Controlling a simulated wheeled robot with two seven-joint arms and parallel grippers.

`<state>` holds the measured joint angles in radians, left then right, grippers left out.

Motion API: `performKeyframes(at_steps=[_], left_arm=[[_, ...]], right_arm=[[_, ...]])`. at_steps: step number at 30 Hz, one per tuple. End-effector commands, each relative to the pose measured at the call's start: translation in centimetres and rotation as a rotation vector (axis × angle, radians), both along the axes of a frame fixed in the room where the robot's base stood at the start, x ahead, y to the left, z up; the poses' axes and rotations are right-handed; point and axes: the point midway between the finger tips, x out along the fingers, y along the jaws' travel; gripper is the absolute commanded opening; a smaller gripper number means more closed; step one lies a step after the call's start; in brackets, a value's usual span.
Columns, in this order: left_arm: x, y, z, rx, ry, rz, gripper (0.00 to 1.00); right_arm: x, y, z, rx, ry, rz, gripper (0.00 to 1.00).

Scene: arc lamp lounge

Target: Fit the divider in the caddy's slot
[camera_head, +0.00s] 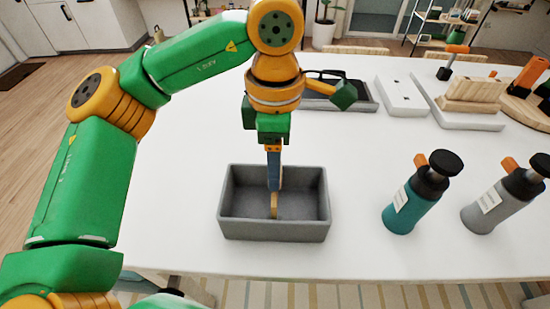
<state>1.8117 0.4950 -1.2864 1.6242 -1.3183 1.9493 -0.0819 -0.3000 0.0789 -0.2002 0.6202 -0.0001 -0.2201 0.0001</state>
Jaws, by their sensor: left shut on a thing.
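The caddy (275,230) is a grey open-topped box near the table's front edge. My left gripper (273,150) points straight down above it and is shut on the divider (274,175). The divider shows nearly edge-on as a thin upright strip, blue above with a tan lower end. Its lower part is inside the caddy's outline, roughly midway between the left and right walls. I cannot make out the slot or whether the divider touches the floor or walls. My right gripper is not in view.
A teal bottle (405,205) and a grey bottle (492,205) with black tops stand right of the caddy. Behind are a dark tray (362,100), a white block (402,95) and a wooden rack (472,95). The white table (180,190) is clear left of the caddy.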

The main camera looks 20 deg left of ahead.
Motion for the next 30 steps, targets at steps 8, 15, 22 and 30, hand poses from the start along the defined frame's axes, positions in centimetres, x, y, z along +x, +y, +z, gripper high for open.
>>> performKeyframes(at_steps=[8,15,22,30], left_arm=[[0.0,0.0,-0.8,0.000,0.000,0.000,0.00],[0.0,0.0,-1.4,0.000,0.000,0.000,0.00],[0.0,0.0,-2.0,0.000,0.000,0.000,0.00],[0.0,0.0,-2.7,0.000,0.000,0.000,0.00]], right_arm=[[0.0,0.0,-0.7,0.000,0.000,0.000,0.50],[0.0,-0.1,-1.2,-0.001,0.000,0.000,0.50],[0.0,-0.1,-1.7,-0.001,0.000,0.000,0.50],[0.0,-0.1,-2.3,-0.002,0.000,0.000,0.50]])
